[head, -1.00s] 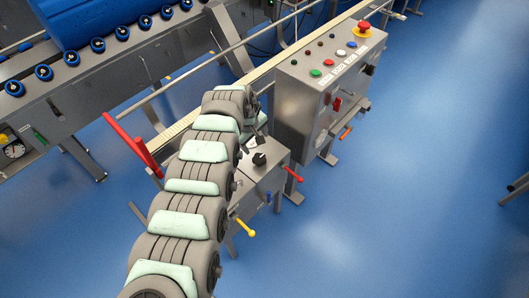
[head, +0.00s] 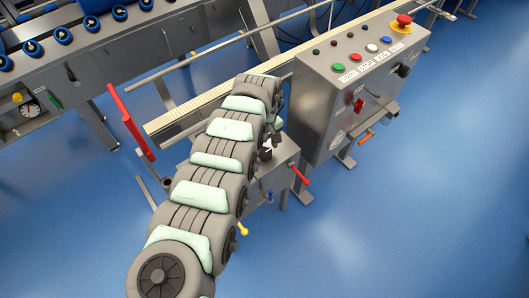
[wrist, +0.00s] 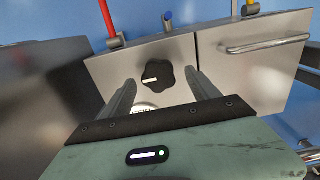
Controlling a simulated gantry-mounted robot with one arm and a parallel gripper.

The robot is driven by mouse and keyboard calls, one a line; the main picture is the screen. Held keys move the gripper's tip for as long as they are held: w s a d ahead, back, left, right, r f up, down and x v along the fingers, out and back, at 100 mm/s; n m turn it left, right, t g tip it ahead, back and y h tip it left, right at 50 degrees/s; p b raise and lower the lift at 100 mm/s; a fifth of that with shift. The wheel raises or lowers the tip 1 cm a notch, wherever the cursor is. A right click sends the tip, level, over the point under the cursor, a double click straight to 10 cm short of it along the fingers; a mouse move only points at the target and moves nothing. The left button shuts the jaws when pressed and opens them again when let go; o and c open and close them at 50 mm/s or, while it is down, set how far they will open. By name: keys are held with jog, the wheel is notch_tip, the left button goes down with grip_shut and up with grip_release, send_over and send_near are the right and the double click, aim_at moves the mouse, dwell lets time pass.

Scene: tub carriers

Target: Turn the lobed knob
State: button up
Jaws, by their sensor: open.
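The lobed knob (wrist: 157,73) is black with a pale bar mark and sits on the grey metal face of a box (wrist: 110,68). My gripper (wrist: 160,78) is open, with one finger to the left and one to the right of the knob in the wrist view. Nothing is between the fingers except the view of the knob; I cannot tell whether they touch it. In the head view the knob (head: 266,154) is small and partly hidden by my gripper, at the end of my arm. A round white label below the knob is partly covered by my gripper body.
A control box (head: 345,85) with coloured buttons and a red emergency stop (head: 403,20) stands just right of the knob's box. Red (wrist: 106,18) and yellow (wrist: 201,18) levers and a blue one (wrist: 168,20) stick out at its edge. A bar handle (wrist: 268,46) is at the right.

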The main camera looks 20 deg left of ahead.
jog(key=shift+f, duration=0.55)
jog(key=shift+w, duration=0.1)
jog(key=c, duration=1.4)
jog(key=shift+o, duration=0.2)
jog(key=shift+r, duration=0.15)
